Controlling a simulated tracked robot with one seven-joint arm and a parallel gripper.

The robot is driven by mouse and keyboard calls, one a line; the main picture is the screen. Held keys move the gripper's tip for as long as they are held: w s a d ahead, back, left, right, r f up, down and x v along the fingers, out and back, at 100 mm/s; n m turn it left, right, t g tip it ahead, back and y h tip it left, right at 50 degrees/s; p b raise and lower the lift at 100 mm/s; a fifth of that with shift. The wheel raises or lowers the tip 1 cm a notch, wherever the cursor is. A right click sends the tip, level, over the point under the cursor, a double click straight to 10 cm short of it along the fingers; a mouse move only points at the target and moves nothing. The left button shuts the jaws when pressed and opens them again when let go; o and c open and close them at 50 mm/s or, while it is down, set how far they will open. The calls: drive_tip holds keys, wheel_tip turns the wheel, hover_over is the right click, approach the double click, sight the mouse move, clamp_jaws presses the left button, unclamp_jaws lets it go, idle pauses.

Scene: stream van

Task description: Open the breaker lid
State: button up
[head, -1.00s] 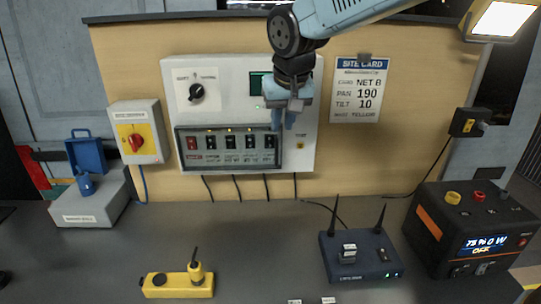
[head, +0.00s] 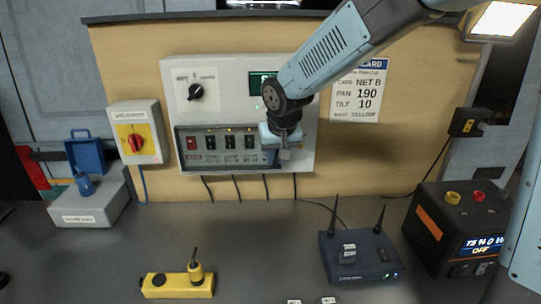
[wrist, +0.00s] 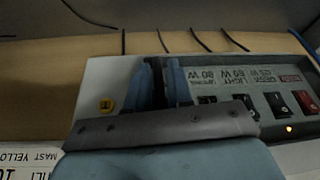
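The breaker lid (head: 222,171) is a dark-framed, apparently clear cover over the row of breaker switches on the white panel (head: 225,100). It looks closed, lying flat over the breakers. My gripper (head: 284,154) is at the lid's right end and hides that end in the head view. In the wrist view, the picture is upside down and the two blue fingers (wrist: 160,82) stand close together beside the breaker row, with a narrow dark gap between them. I cannot tell whether they touch or hold the lid's edge.
A rotary knob (head: 196,91) sits above the lid, and a yellow switch box (head: 136,135) with a red knob is left of the panel. The site card (head: 358,92) hangs right. A router (head: 360,256), power unit (head: 462,235) and yellow device (head: 178,284) stand on the grey worktop.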

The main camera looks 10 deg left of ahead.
drive_tip(key=shift+c, duration=0.3)
clamp_jaws()
